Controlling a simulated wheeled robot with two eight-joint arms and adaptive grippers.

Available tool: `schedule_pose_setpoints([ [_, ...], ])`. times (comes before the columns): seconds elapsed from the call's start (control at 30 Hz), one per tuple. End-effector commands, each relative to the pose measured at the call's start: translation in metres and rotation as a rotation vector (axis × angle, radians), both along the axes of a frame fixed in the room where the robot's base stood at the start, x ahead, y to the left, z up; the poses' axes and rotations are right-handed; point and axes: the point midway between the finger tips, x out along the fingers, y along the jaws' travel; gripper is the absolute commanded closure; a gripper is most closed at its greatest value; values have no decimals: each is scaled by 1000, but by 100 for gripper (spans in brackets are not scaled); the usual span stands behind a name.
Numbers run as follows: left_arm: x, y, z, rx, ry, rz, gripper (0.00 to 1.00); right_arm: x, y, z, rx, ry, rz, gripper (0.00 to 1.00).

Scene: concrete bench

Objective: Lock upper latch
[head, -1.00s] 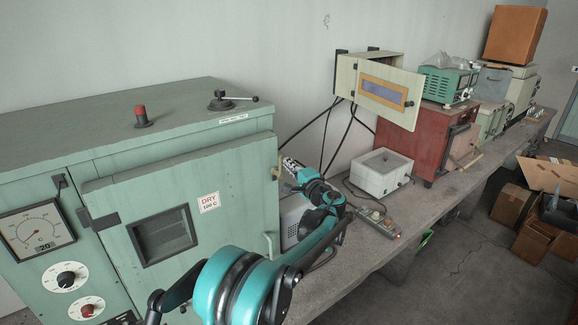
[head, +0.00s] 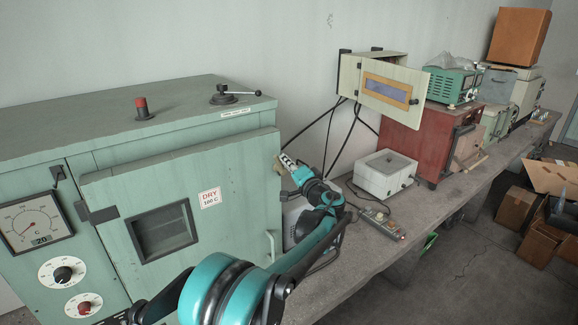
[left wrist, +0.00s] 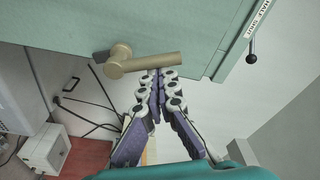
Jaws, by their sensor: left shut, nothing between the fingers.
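A green oven cabinet (head: 110,128) has a door (head: 105,193) with a small window and a "DRY" label. A brass T-shaped latch (left wrist: 140,61) sits at the door's right side, near the top. In the head view it is mostly hidden by my left gripper (head: 283,163). In the left wrist view, my left gripper (left wrist: 156,76) is shut and empty. Its fingertips meet right beside the latch's bar, close to its edge; I cannot tell whether they touch. My right gripper is not in view.
A lever (head: 232,95) and a red-topped knob (head: 142,108) stand on the oven's top. A door pull (head: 270,245) sits below the gripper. On the bench are a white box (head: 384,174), a power strip (head: 380,222) and a red cabinet (head: 420,140). Black cables hang behind.

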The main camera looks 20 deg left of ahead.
Motion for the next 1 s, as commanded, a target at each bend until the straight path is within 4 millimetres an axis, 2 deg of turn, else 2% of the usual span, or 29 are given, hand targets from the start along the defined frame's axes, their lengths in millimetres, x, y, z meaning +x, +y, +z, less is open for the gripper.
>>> schedule_pose_setpoints([
  [0.03, -2, 2, -3, -27, -35, 1, 100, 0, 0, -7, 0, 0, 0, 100],
  [0.4, -16, 13, -9, -244, -315, 1, 100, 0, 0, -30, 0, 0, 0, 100],
  [1.0, -31, 25, -27, -572, -736, 1, 100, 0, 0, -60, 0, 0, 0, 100],
])
